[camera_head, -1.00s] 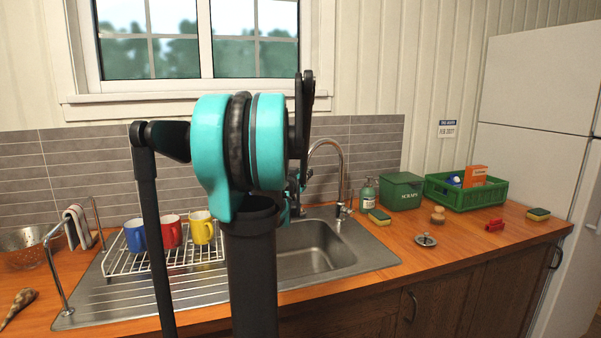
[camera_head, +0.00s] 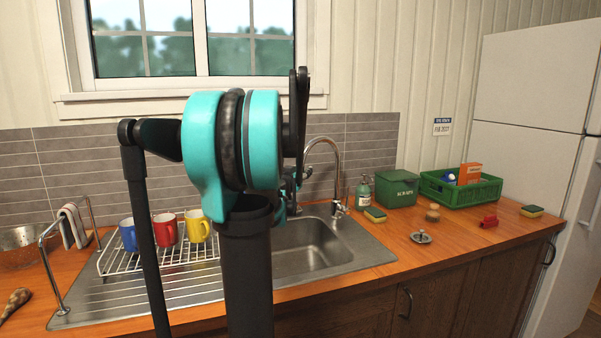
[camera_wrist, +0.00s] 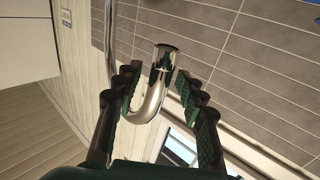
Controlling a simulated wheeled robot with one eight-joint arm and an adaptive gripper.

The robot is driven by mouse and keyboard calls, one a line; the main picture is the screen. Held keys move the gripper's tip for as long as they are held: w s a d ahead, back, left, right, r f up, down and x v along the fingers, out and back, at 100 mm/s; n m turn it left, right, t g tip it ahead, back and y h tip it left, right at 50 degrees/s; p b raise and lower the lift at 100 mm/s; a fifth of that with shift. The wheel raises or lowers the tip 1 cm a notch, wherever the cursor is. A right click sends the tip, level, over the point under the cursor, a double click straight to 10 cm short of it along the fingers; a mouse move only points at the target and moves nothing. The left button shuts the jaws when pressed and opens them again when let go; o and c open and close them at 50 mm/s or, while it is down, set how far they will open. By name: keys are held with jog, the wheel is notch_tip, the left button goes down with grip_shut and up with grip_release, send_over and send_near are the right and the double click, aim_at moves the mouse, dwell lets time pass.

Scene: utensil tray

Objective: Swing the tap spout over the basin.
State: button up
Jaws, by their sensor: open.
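The fingers are open, one on each side, with gaps visible; I cannot tell whether either touches. The steel basin (camera_head: 318,257) is below and in front of the tap, its left part hidden by my arm.
A rack (camera_head: 120,262) with blue, red and yellow mugs stands left of the basin. Soap (camera_head: 363,192), a sponge (camera_head: 375,215), a green scraps box (camera_head: 397,190) and a green crate (camera_head: 487,195) are to the right. The tiled wall (camera_head: 370,150) is close behind.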

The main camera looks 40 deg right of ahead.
jog(key=v, duration=1.2)
jog(key=shift+f, duration=0.1)
dwell(0.4)
